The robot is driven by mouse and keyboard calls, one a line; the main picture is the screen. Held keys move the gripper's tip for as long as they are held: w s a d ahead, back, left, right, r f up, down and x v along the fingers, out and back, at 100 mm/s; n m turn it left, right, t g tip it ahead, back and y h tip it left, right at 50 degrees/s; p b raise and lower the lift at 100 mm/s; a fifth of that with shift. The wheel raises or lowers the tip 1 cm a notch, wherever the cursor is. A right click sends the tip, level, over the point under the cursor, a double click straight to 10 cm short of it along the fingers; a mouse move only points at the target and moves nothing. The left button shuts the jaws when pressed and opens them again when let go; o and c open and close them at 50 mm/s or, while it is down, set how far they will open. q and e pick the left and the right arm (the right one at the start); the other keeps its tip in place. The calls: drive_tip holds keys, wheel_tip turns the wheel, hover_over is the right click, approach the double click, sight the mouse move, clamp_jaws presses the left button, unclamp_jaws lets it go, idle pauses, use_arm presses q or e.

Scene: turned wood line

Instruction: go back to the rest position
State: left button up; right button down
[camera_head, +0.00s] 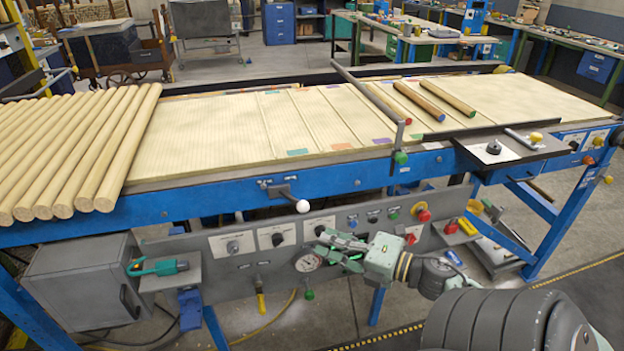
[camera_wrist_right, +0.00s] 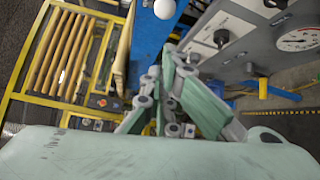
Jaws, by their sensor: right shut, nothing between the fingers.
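My right gripper (camera_head: 328,246) is in front of the grey control panel (camera_head: 225,272) on the blue table frame, below the table top and beside the round white gauge (camera_head: 309,263). Its fingers are together and hold nothing. In the right wrist view the shut fingers (camera_wrist_right: 168,75) point up the picture, with the blue frame rail (camera_wrist_right: 148,35) close behind. The panel and gauge (camera_wrist_right: 300,40) are to their right. My left gripper is in neither view.
A white-ball lever (camera_head: 302,206) and a red knob (camera_head: 423,214) stick out from the front. A teal tool (camera_head: 160,267) sits left.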

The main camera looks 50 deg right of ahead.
drive_tip(key=s+d+f+m+g+h, duration=0.1)
drive_tip(key=s+f+m+g+h, duration=0.2)
drive_tip(key=f, duration=0.7)
drive_tip(key=s+d+f+m+h, duration=0.1)
drive_tip(key=s+f+m, duration=0.1)
drive_tip(key=f+m, duration=0.6)
drive_tip(key=s+d+f+m+g+h, duration=0.1)
drive_tip(key=s+f+m+g+h, duration=0.15)
drive_tip(key=f, duration=0.95)
drive_tip(key=s+a+f+m+g, duration=0.3)
drive_tip(key=s+a+f, duration=0.3)
drive_tip(key=f, duration=0.3)
drive_tip(key=s+a+f+m+g, duration=0.25)
drive_tip(key=s+a+f, duration=0.4)
drive_tip(key=f, duration=0.35)
drive_tip(key=s+a+f+m+g+y, duration=0.1)
drive_tip(key=s+a+f+g, duration=0.3)
drive_tip(key=s+a, duration=0.7)
wheel_tip(320, 180, down, 3)
drive_tip(key=shift+s+r+m+g+y, duration=0.1)
drive_tip(key=shift+s+m+g+y, duration=0.25)
drive_tip(key=shift+s+y, duration=0.3)
